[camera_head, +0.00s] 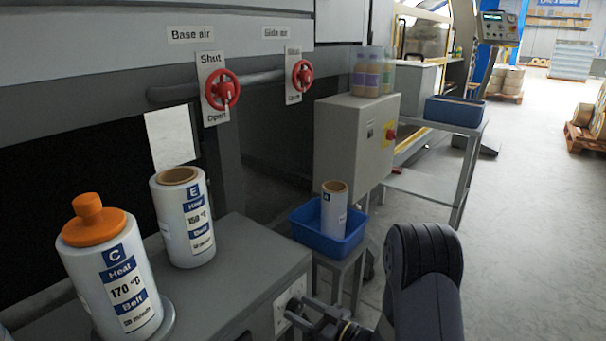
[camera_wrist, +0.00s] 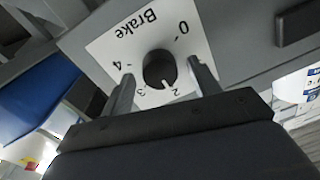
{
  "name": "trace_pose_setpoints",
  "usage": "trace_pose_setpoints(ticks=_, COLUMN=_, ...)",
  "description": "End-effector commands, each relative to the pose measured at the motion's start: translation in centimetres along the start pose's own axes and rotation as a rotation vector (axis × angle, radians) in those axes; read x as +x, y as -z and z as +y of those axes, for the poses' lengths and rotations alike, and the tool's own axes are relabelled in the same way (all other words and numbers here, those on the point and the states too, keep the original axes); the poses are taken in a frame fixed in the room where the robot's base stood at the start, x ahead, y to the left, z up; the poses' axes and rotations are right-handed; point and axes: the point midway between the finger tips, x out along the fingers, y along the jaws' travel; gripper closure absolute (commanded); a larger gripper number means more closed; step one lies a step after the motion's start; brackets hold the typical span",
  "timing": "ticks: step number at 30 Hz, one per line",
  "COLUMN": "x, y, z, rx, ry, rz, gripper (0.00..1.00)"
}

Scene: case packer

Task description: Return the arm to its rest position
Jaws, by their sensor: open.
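My gripper (camera_head: 318,322) is at the low right of the head view, by the front of the grey bench. In the wrist view my gripper (camera_wrist: 162,76) is open, with one finger on each side of the black Brake knob (camera_wrist: 159,68). I cannot tell whether the fingers touch the knob. The knob is on a white plate (camera_wrist: 105,45) numbered from 0 to 4, and a white mark at its lower edge is near the 2. My dark arm (camera_head: 425,270) rises at the right of the gripper in the head view.
On the bench stand a roll marked C (camera_head: 115,280) with an orange cap and a roll marked E (camera_head: 186,225). A blue bin (camera_head: 340,248) with a roll sits close behind my gripper. A grey box (camera_head: 350,145) is beyond.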

Motion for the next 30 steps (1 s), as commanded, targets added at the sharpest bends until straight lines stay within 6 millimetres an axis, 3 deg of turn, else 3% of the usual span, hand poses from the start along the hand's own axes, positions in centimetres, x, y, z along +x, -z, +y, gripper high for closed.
trace_pose_setpoints(ticks=9, x=0.0, y=-0.1, z=0.0, rx=-0.192, ry=0.002, rz=-0.011, gripper=0.42)
trace_pose_setpoints(ticks=24, x=0.0, y=0.1, z=-0.1, rx=-0.223, ry=0.002, rz=-0.012, gripper=0.42)
trace_pose_setpoints(ticks=30, x=0.1, y=1.2, z=-0.3, rx=-0.251, ry=-0.006, rz=-0.011, gripper=0.42)
